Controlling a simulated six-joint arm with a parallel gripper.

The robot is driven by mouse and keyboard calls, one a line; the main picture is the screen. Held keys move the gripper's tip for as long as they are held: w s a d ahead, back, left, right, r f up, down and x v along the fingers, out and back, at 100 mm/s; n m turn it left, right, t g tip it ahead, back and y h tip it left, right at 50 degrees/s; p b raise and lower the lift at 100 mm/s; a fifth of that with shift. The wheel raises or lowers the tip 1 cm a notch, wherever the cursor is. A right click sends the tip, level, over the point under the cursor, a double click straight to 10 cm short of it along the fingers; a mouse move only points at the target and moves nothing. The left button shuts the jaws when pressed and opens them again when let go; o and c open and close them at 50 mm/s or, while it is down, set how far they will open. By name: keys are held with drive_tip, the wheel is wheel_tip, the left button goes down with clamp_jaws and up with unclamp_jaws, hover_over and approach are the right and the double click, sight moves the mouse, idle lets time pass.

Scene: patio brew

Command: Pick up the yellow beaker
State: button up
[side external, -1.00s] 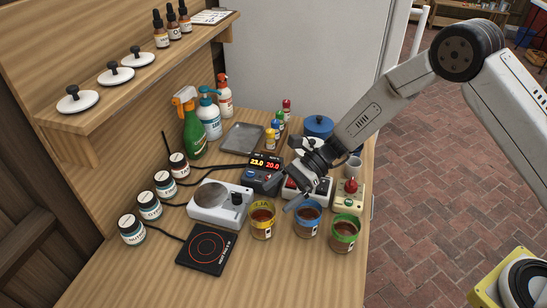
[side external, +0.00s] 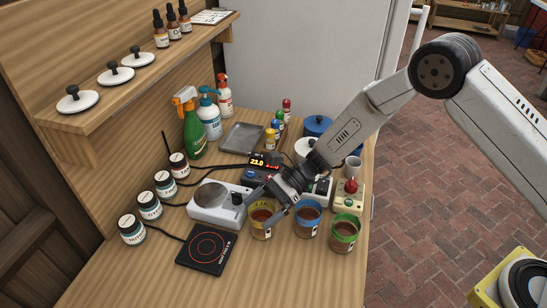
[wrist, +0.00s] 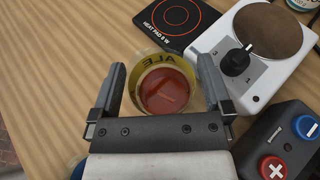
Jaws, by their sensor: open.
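The yellow beaker (side external: 261,224) holds a reddish-brown liquid and stands upright on the wooden bench, at the left end of a row of three beakers. In the wrist view the yellow beaker (wrist: 139,72) shows its ALE label and sits between the two fingers. My gripper (side external: 270,205) is open at the beaker, with one finger on each side of it. In the wrist view my gripper (wrist: 162,82) shows no clear contact between fingers and beaker; I cannot tell the exact height of the fingertips.
A blue beaker (side external: 307,220) and a green beaker (side external: 343,235) stand close on the right. The bench front is clear.

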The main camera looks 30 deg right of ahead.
idle(0.3)
drive_tip(key=c, duration=1.2)
drive_tip(key=shift+r, duration=0.35)
drive_tip(key=shift+r, duration=1.3)
drive_tip(key=shift+s+d+r, duration=1)
drive_tip(key=shift+s+r, duration=0.6)
drive_tip(key=shift+s, duration=0.45)
drive_tip(key=shift+s+d+r, duration=1.05)
drive_tip(key=shift+s+r, duration=0.6)
drive_tip(key=shift+s, duration=0.45)
drive_tip(key=shift+s+d+r, duration=1)
drive_tip(key=shift+s+r, duration=0.6)
drive_tip(key=shift+s, duration=0.45)
